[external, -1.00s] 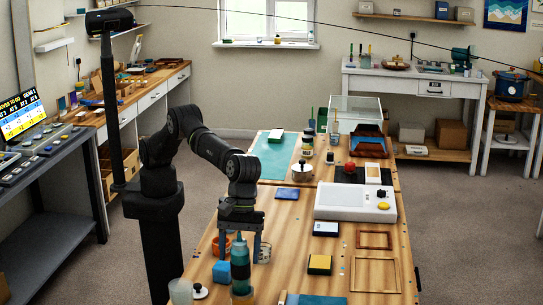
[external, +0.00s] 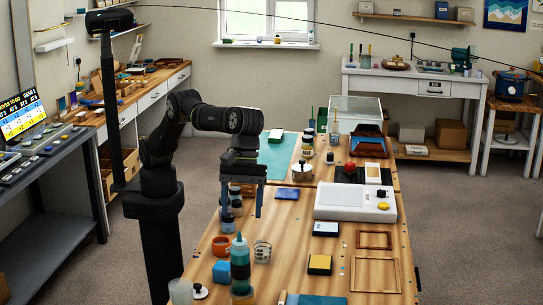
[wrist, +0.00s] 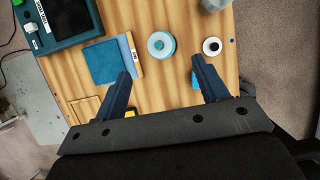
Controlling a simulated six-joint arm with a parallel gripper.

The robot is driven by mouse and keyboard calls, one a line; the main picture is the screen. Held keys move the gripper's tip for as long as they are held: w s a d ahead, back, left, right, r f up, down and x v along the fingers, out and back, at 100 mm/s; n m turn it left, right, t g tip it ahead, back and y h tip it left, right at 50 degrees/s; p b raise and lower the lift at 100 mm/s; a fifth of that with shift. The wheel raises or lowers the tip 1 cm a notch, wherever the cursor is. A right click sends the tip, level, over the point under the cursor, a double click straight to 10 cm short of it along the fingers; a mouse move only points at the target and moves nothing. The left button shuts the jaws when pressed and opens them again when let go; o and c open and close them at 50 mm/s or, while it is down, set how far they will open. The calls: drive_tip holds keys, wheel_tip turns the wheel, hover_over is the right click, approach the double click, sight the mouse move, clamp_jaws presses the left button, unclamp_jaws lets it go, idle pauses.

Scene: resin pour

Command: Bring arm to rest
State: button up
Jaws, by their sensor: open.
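My gripper (external: 241,194) is raised above the left side of the wooden workbench (external: 290,232), pointing down. Its two fingers are apart with nothing between them. In the wrist view my gripper (wrist: 162,90) also shows open, with bare bench and a teal-topped round container (wrist: 161,46) beyond the fingertips. The teal bottle (external: 240,264) stands upright on the bench in front of the gripper, apart from it.
An orange cup (external: 221,246), a patterned cup (external: 262,251) and a blue block (external: 222,271) stand near the bottle. A white scale-like device (external: 350,203) and wooden frames (external: 375,273) are to the right. The floor beyond the bench is clear.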

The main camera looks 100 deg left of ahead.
sight(239, 239)
drive_tip(key=shift+a+r, duration=0.15)
drive_tip(key=shift+r, duration=0.15)
drive_tip(key=x, duration=1.2)
drive_tip(key=shift+r, duration=1.7)
drive_tip(key=shift+f, duration=0.1)
